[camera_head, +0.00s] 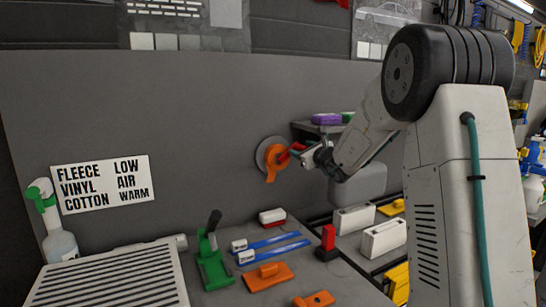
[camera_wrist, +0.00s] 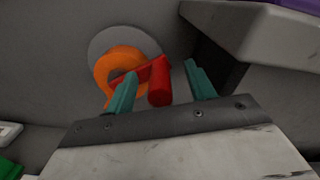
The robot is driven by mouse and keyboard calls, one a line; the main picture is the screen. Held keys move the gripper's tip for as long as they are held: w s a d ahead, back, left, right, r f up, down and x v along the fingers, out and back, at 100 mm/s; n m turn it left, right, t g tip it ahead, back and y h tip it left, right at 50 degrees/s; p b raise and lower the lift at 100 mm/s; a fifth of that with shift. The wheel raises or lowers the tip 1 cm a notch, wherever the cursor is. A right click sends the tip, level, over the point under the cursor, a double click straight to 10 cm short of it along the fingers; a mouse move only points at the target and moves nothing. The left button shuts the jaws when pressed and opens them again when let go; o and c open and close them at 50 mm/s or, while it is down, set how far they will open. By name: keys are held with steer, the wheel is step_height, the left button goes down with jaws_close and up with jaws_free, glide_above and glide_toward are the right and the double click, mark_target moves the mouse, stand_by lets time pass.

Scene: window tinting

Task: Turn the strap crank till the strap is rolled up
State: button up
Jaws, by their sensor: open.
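The strap crank has a red handle (camera_wrist: 160,82) and sits on a wall-mounted reel with a grey disc. An orange strap (camera_wrist: 112,64) is wound around the reel; it also shows in the head view (camera_head: 270,163), on the dark panel. The handle points out toward my gripper. My gripper (camera_wrist: 158,88) is open, with one teal finger on each side of the red handle. The left finger overlaps the orange strap in the wrist view. I cannot tell whether either finger touches the handle. In the head view my gripper (camera_head: 300,153) is at the right of the reel.
A grey ledge (camera_wrist: 235,32) juts out at the upper right of my gripper. Below the reel, a bench holds a green clamp (camera_head: 213,265), blue-handled tools (camera_head: 272,242), orange pieces (camera_head: 268,276) and a red-topped block (camera_head: 327,240). A spray bottle (camera_head: 58,240) stands left.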

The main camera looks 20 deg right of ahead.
steer(key=c, duration=0.9)
steer(key=shift+o, duration=0.8)
steer(key=a+n, duration=0.1)
steer(key=a+r+n, duration=0.1)
steer(key=n, duration=0.1)
steer(key=shift+s+a+r+n, duration=0.1)
steer(key=shift+a+r+n, duration=0.15)
steer(key=shift+a+n, duration=0.2)
steer(key=shift+a+r+n, duration=0.2)
steer(key=shift+a+n, duration=0.15)
steer(key=shift+a, duration=0.1)
steer(key=shift+c, duration=0.4)
steer(key=shift+a+r+n, duration=0.2)
steer(key=shift+a+n, duration=0.2)
steer(key=shift+n, duration=0.25)
steer(key=shift+a+r+n, duration=0.15)
steer(key=shift+a+n, duration=0.25)
steer(key=shift+n, duration=0.25)
steer(key=shift+c, duration=0.5)
steer(key=o, duration=0.9)
steer(key=shift+d+r, duration=0.1)
